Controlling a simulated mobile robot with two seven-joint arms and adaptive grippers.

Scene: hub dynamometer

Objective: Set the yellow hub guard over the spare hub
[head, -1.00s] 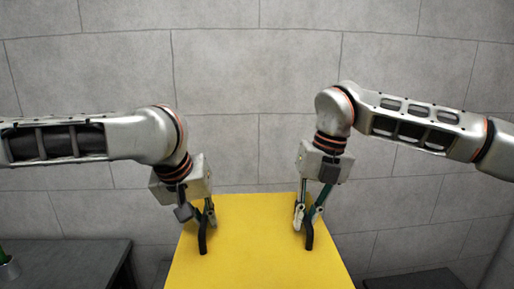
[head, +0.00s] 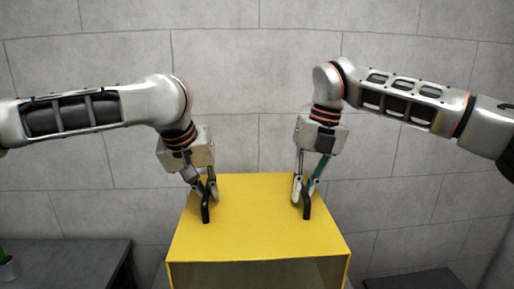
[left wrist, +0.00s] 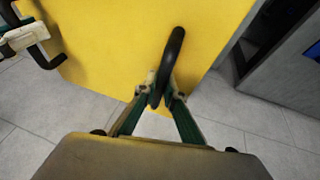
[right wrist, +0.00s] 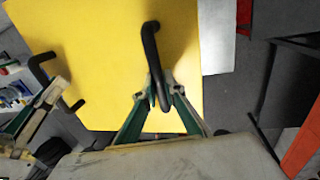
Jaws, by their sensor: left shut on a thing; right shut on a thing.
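The yellow hub guard (head: 257,225) is a box with a flat top and a black handle on each side; its near face shows a greyish opening or panel below the top edge. My left gripper (head: 207,196) is shut on the left black handle (left wrist: 174,55). My right gripper (head: 304,194) is shut on the right black handle (right wrist: 150,45). The guard hangs between both grippers, its top roughly level. In the left wrist view, tiled floor shows below the guard's edge. The spare hub is not visible in any view.
Another dark surface (head: 415,280) is at the lower right. A grey block wall (head: 257,80) closes the back.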

